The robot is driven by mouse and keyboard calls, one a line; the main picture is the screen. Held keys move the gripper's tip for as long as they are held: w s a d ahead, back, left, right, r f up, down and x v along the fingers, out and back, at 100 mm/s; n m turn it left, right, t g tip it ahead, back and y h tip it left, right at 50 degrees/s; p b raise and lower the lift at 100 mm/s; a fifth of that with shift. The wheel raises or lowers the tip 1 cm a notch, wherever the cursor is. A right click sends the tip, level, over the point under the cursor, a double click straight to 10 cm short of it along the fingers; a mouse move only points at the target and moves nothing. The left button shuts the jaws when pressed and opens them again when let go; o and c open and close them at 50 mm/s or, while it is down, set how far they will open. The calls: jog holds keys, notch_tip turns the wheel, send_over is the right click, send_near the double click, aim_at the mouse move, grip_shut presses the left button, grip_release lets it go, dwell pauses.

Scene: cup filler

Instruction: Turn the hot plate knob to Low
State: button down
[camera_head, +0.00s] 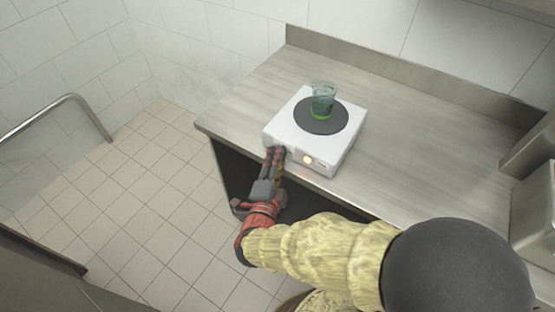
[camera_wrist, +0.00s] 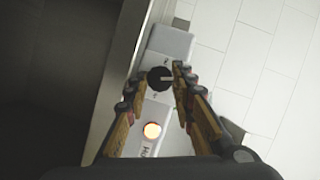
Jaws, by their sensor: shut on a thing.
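The white hot plate (camera_head: 337,149) stands near the front edge of the counter, with a dark round heating disc (camera_head: 341,123) on top. Its black knob (camera_wrist: 160,79) shows in the wrist view, with a pale pointer line on its face; the setting labels beside it are too small to read surely. In the head view my gripper (camera_head: 274,152) hides the knob.
A greenish glass cup (camera_head: 322,101) stands on the heating disc. The counter (camera_head: 420,150) is clear to the right of the hot plate. A metal rail (camera_head: 60,107) is at the left wall, and a metal appliance (camera_head: 533,215) stands at the right.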

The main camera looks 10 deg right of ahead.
jog(key=c, duration=1.5)
grip_release()
jog(key=v, duration=0.8)
